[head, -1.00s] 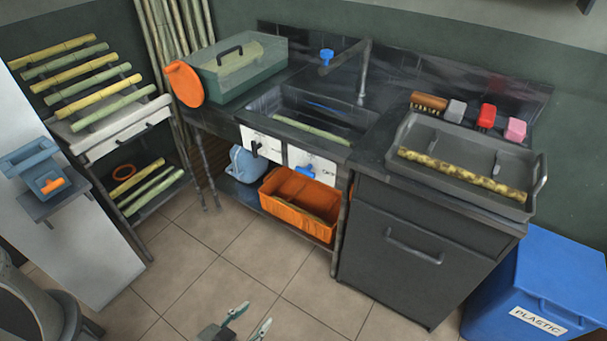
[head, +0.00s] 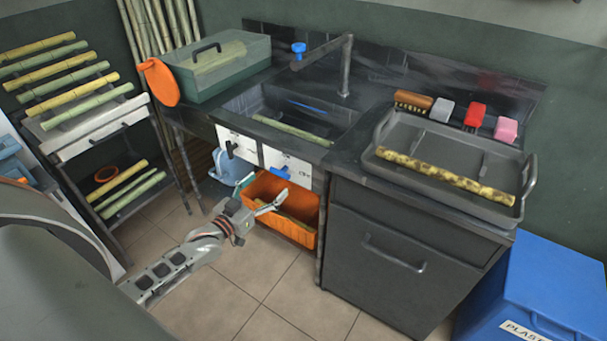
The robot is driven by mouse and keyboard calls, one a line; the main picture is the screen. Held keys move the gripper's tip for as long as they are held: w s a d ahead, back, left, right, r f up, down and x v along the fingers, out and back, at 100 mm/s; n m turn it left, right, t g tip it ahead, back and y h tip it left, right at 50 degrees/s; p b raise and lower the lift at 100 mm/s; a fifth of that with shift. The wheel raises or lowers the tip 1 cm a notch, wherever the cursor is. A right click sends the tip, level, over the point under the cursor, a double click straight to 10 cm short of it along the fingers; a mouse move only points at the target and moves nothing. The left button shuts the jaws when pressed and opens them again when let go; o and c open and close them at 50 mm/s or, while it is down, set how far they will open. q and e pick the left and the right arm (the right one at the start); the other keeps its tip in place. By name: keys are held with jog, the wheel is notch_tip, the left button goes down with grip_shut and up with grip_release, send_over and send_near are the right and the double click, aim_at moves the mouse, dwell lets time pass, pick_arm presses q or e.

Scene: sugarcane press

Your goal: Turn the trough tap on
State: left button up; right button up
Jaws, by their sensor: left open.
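The dark trough (head: 345,118) is set into the counter, with a green cane stalk (head: 292,130) in it. A dark spout (head: 345,70) rises behind it, and a blue knob (head: 299,47) shows at the wall to its left. White panels on the trough's front carry a black lever (head: 231,148) and a blue handle (head: 281,174). I cannot tell from the picture which of these is the trough tap. My left gripper (head: 263,195) is open and empty, below the panels and in front of the orange crate. My right gripper is not in view.
A grey tray (head: 400,140) with a spotted stalk lies on the counter at the right. A green box (head: 235,80) and an orange disc (head: 158,82) are at the left. A blue bin (head: 550,270) stands right.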

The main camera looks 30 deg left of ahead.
aim_at(278, 175)
pick_arm(q)
jog(key=shift+w, duration=0.4)
jog(key=w+b, duration=0.1)
jog(key=w, duration=0.4)
jog(key=shift+w+d+f, duration=0.1)
jog(key=shift+w+d, duration=0.05)
jog(key=shift+w, duration=0.6)
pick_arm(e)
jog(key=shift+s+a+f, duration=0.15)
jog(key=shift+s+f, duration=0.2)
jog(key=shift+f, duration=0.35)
pick_arm(q)
jog(key=c, duration=1.1)
